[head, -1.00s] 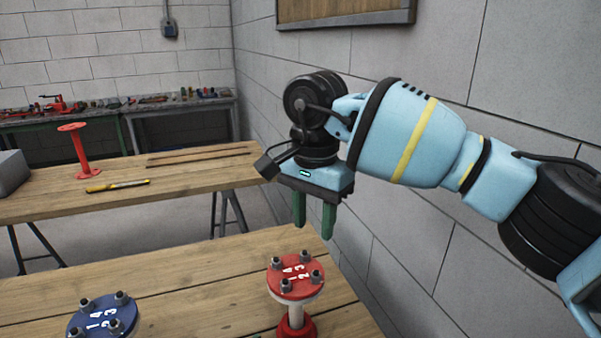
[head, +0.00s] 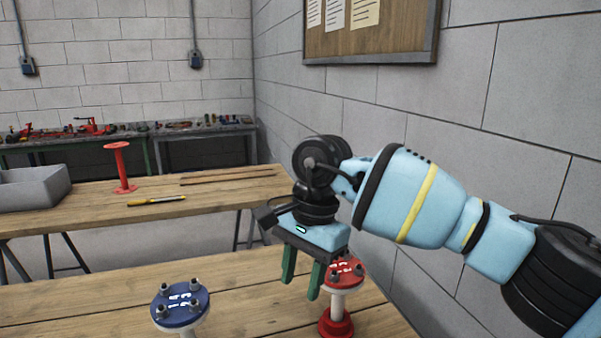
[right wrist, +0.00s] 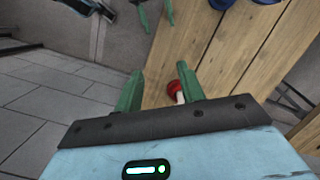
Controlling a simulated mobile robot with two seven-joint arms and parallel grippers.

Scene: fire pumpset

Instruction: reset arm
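My right gripper (head: 301,286) hangs with its green fingers pointing down, apart and empty, in front of and beside the red-topped flange post (head: 343,273). In the right wrist view, its two fingers (right wrist: 160,88) are spread, and a red flange part (right wrist: 175,87) shows beyond them, partly hidden by one finger. At the top of the right wrist view are two more green fingers, those of my left gripper (right wrist: 156,14), which look apart with nothing between them. The left gripper is outside the head view.
A blue-topped flange post (head: 180,304) stands on the near wooden table (head: 255,315). The far table (head: 225,190) carries a red spool (head: 120,168), a yellow tool (head: 157,200) and a grey bin (head: 35,187). A grey block wall (head: 480,110) stands close on the right.

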